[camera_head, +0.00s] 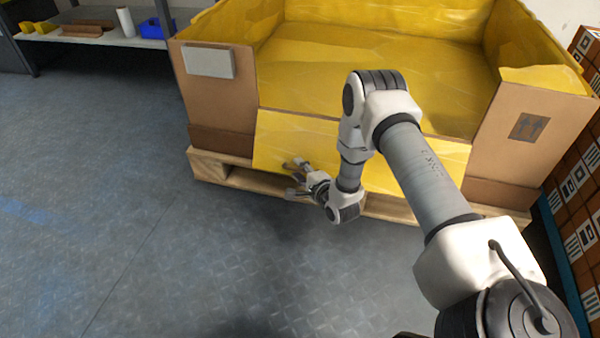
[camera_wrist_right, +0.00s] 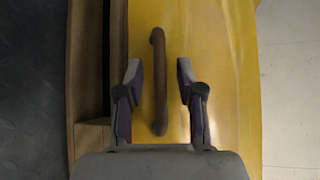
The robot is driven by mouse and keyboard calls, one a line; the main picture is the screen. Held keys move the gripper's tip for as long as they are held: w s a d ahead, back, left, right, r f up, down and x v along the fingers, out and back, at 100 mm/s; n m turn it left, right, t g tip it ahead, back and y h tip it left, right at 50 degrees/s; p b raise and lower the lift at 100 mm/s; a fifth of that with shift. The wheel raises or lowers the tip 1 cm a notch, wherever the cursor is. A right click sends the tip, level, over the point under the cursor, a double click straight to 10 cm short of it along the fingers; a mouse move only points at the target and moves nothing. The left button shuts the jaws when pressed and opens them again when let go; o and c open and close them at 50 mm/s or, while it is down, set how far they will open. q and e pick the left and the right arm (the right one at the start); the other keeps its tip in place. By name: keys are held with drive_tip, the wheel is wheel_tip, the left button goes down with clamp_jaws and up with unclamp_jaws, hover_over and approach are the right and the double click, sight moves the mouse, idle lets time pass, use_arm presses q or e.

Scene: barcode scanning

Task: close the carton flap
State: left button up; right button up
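The large brown carton (camera_head: 530,125) has a yellow lining and an open top. Its front flap (camera_head: 415,155) hangs folded outward and down, yellow face showing, partly hidden by my right arm. My right gripper (camera_head: 293,178) is open at the flap's lower left part. In the right wrist view, the yellow flap (camera_wrist_right: 222,80) lies ahead of the fingers. A brown bar, like a handle (camera_wrist_right: 158,105), runs between the two spread fingers, with gaps on both sides. I cannot tell how close the fingertips are to the flap's surface. My left gripper is out of view.
The carton stands on a wooden pallet (camera_head: 208,165). Stacked orange-brown boxes (camera_head: 575,190) stand close on the right. A shelf (camera_head: 135,42) with a blue bin (camera_head: 152,29) is at the back left. The grey floor (camera_head: 90,190) at left and front is clear.

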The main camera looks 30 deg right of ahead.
clamp_jaws()
drive_tip(key=shift+r, duration=0.1)
